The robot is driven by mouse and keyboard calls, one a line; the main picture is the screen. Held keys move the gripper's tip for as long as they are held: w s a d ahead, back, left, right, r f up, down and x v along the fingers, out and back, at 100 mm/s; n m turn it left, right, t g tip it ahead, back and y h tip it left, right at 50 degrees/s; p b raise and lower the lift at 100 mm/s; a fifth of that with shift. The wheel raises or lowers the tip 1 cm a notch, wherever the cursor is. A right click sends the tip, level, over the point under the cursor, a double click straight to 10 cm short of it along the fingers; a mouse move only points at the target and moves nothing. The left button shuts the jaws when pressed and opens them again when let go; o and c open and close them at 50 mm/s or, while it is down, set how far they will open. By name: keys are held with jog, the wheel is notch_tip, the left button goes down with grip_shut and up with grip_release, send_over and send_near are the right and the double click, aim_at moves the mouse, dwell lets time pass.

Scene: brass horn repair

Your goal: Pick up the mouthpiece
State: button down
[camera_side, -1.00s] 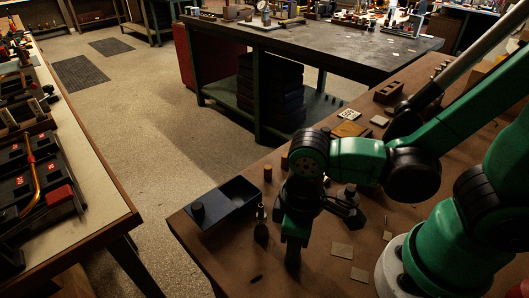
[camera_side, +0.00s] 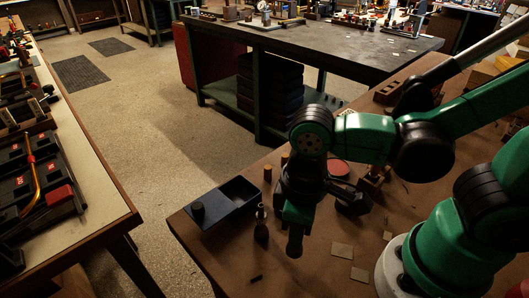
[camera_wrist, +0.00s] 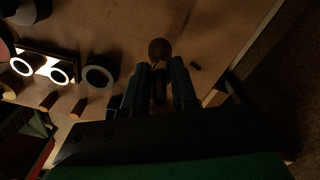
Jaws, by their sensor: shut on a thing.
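My gripper (camera_side: 294,232) hangs above the brown bench top near its front edge, pointing down. In the wrist view its two fingers (camera_wrist: 159,84) are closed on a dark, narrow piece, which I take as the mouthpiece (camera_wrist: 159,90); the fingers hide much of it. A round brown knob (camera_wrist: 160,48) shows just beyond the fingertips; I cannot tell whether it belongs to the held piece. In the side view the jaws hide most of the held piece, and only a dark rounded end shows below them.
A dark blue tray (camera_side: 232,207) and a small upright tool (camera_side: 261,226) stand left of my gripper. A short dark stub (camera_side: 256,278) lies near the front edge. Flat pale squares (camera_side: 342,250) lie to the right. The wrist view shows several rings (camera_wrist: 100,76) at left.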

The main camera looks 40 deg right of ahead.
jog(key=shift+r, duration=2.5)
